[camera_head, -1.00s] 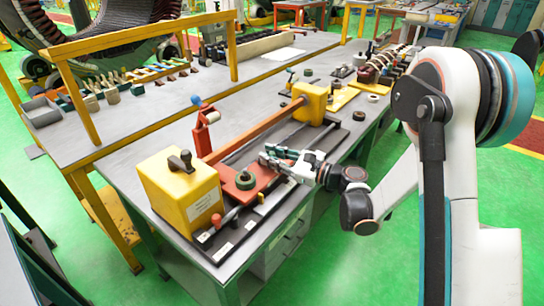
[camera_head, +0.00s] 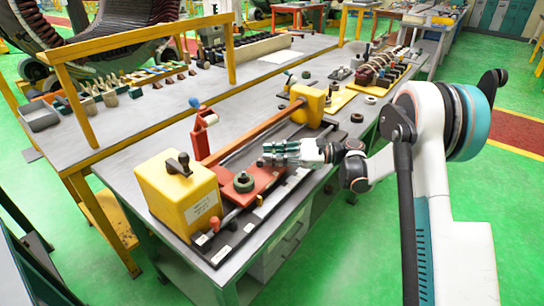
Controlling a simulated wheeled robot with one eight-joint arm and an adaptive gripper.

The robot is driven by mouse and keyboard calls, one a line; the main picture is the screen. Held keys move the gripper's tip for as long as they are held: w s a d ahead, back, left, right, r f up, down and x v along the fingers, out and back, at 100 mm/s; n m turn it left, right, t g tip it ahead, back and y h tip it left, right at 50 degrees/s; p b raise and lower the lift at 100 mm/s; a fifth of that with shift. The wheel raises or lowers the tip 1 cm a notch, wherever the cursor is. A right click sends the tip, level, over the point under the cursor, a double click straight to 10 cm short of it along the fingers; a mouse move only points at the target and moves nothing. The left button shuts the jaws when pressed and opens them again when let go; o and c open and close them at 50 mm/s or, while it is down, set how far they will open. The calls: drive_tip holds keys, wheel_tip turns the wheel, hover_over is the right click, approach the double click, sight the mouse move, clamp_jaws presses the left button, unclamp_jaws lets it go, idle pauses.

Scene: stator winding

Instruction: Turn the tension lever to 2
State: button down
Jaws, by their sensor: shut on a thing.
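The winding fixture has a yellow box (camera_head: 180,192) at its near end, a smaller yellow block (camera_head: 308,105) at its far end and a long orange bar (camera_head: 250,134) between them. A red carriage plate (camera_head: 262,183) carries a dark round knob (camera_head: 243,181). My gripper (camera_head: 268,154) is over the fixture's right side, just above and right of this knob. Its jaws are closed together; what lies between them is too small to make out. I cannot tell which part is the tension lever, and no number 2 is readable.
Loose parts (camera_head: 370,99) lie at the far right.

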drive_tip(key=shift+w+n+g, duration=0.2)
drive_tip(key=shift+n+g, duration=0.3)
drive_tip(key=shift+g, duration=0.3)
drive_tip(key=shift+w+n+g, duration=0.2)
drive_tip(key=shift+n+g, duration=0.3)
drive_tip(key=shift+g, duration=0.3)
drive_tip(key=c, duration=1.4)
unclamp_jaws()
drive_tip(key=shift+c, duration=0.2)
drive_tip(key=shift+d, duration=0.1)
drive_tip(key=d, duration=0.4)
drive_tip(key=w+d, duration=0.1)
drive_tip(key=d, duration=0.2)
drive_tip(key=w+d, duration=0.1)
drive_tip(key=d, duration=0.3)
drive_tip(key=shift+w+d, duration=0.15)
drive_tip(key=shift+d, duration=0.2)
